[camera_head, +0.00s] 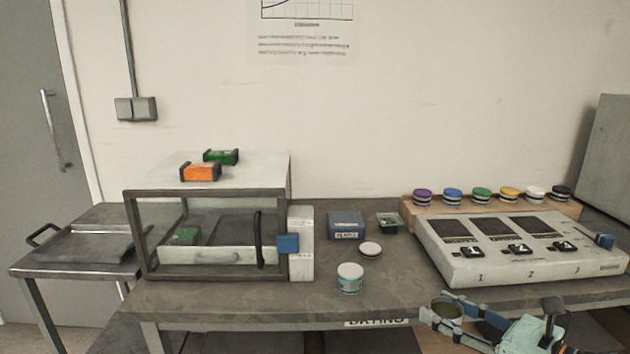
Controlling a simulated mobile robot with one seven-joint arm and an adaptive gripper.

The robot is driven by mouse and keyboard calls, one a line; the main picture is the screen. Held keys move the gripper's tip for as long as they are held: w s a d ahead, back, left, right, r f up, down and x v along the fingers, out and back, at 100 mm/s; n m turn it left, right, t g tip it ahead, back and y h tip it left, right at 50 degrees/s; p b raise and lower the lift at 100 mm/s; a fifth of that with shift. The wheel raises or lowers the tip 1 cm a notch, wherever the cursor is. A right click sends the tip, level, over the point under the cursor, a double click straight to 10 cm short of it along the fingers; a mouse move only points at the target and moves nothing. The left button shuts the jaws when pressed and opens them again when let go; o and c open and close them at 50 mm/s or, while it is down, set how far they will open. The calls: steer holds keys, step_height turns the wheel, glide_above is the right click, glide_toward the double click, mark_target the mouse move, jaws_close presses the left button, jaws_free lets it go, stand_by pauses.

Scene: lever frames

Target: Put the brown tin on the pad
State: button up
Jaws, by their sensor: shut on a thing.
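A round tin with a brownish top (448,307) is at the lower right, at the front edge of the bench. My gripper (446,316) comes in from the lower right, and its fingers lie on both sides of the tin. It is shut on the tin. The fingers hide part of the tin's side, and I cannot tell its height above the bench. I cannot make out for certain which surface is the pad. The grey console (520,250) has three dark rectangular panels above switches numbered 1, 2 and 3.
A glass-fronted cabinet (136,235) stands left, with orange (201,172) and green (222,157) blocks on top. A white-lidded jar (349,279), a flat round disc (370,249) and a blue box (346,225) stand mid-bench. Several coloured-lidded tins line a wooden rack (412,206).

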steer(key=w+a+f+n+g+y, duration=0.3)
steer(key=w+a+f, duration=0.4)
steer(key=a+f, duration=0.25)
step_height(320, 180, up, 21)
steer(key=p, duration=2.6)
steer(key=shift+p, duration=0.3)
steer(key=shift+a+f, duration=0.1)
steer(key=shift+f, duration=0.05)
